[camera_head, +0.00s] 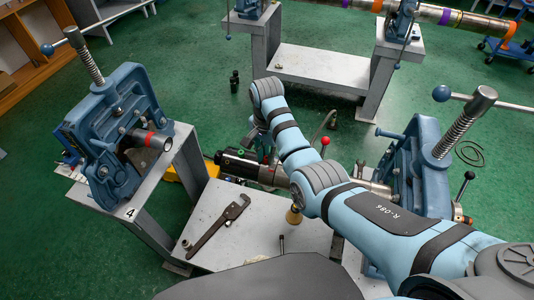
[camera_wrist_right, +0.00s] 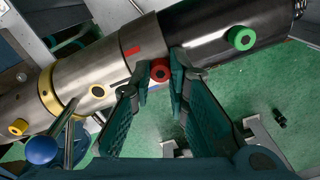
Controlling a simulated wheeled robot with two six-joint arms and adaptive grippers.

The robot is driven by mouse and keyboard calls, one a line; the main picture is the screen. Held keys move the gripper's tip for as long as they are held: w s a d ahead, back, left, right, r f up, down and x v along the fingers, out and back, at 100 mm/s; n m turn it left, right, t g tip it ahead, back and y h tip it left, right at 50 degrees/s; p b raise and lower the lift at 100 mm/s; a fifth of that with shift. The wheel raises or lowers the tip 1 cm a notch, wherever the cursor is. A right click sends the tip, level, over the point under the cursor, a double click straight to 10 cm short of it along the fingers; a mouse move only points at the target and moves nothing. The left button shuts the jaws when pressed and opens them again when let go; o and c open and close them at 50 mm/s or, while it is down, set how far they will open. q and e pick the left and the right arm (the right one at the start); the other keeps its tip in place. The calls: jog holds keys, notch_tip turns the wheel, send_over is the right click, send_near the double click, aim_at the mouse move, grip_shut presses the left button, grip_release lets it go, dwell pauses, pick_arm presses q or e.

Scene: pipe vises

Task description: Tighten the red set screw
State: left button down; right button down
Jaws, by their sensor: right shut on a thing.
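The red set screw (camera_wrist_right: 160,70) stands on the pipe's underside as seen in the right wrist view, beside a red mark on a grey collar (camera_wrist_right: 137,40). My right gripper (camera_wrist_right: 161,80) is closed around it, with a fingertip on each side. In the head view my right gripper (camera_head: 264,152) is small and reaches down to the pipe (camera_head: 237,165); the red screw is hidden there. The pipe has a black section (camera_wrist_right: 215,35) with a green screw (camera_wrist_right: 241,38) and a metal section with yellow screws (camera_wrist_right: 19,127). My left gripper is not in view.
A blue vise (camera_head: 112,130) stands on the left bench and another (camera_head: 432,165) at the right. A pipe wrench (camera_head: 218,225) lies on the low grey shelf (camera_head: 265,215). A rod with a blue ball (camera_wrist_right: 42,150) is near the gripper's left side.

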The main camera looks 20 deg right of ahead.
aim_at(266, 157)
jog(key=m, duration=0.4)
jog(key=shift+w+r+m, duration=0.15)
jog(key=shift+r+m, duration=0.05)
jog(key=shift+m, duration=0.1)
dwell(0.5)
jog(key=c, duration=1.8)
grip_release()
jog(key=shift+o, duration=1.3)
notch_tip(266, 157, up, 7)
jog(key=shift+a+r, duration=0.1)
jog(key=shift+r, duration=0.1)
